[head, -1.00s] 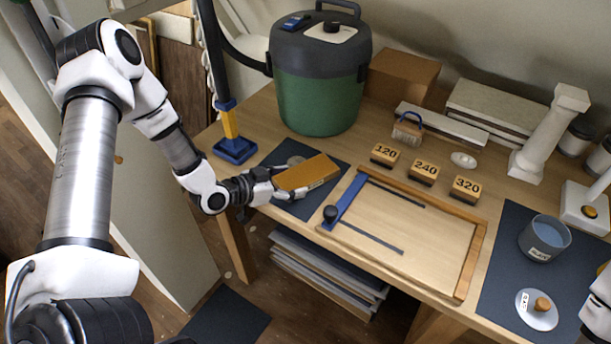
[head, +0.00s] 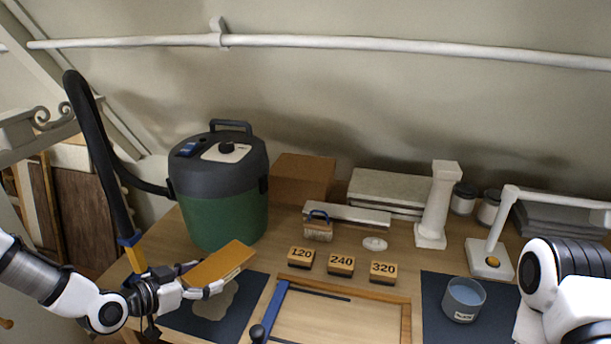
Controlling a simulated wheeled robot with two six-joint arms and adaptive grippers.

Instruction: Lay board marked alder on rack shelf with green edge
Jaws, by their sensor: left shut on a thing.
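My left gripper (head: 198,284) is shut on an orange-brown wooden board (head: 222,262). The board is held tilted above the dark blue mat (head: 183,318) at the left of the bench, in front of the green machine. No marking on the board can be read from here, so I cannot tell whether it is the alder one. No rack shelf with a green edge shows in this view. Part of my right arm shows at the right edge, but its gripper is out of view.
A green and black vacuum (head: 222,190) with a hose stands behind the board. Blocks marked 120 (head: 301,257), 240 (head: 341,263) and 320 (head: 383,271) sit mid-bench. A framed wooden tray (head: 408,318) lies in front. A blue-grey pot (head: 463,300) is at right.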

